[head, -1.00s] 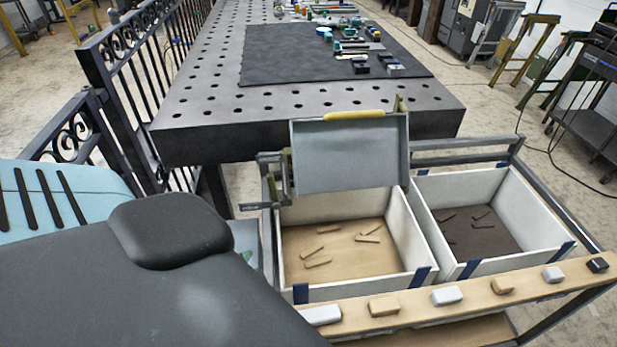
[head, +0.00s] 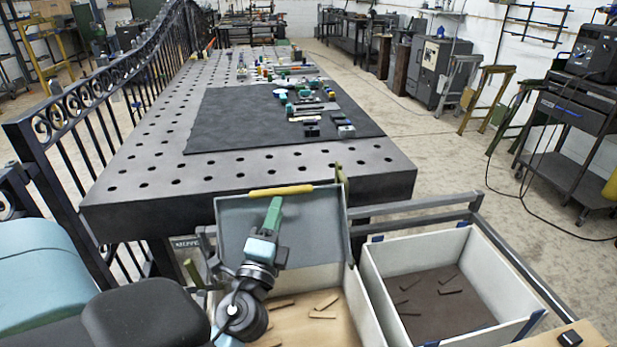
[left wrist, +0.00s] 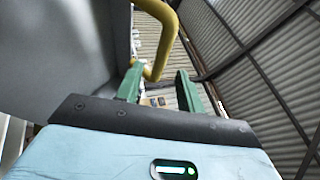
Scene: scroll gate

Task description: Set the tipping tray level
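The grey tipping tray (head: 318,220) is tilted up steeply, its flat inner face towards me, at the back of a white-walled box in the head view. A yellow handle (head: 281,190) runs along its upper edge. My left gripper (head: 275,203) is in front of the tray, just below the handle. In the left wrist view its two green fingers (left wrist: 158,82) are apart. The yellow handle (left wrist: 170,38) passes close beyond them, and the tray side (left wrist: 65,55) fills the left. I cannot tell whether the handle lies between the fingers. My right gripper is not in view.
The white box under the tray has a wooden floor (head: 303,327) with several small pieces. A second white box with a dark floor (head: 440,303) stands to its right. A perforated steel table (head: 130,185) with a black mat (head: 240,120) is behind. A black fence (head: 110,100) runs along the left.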

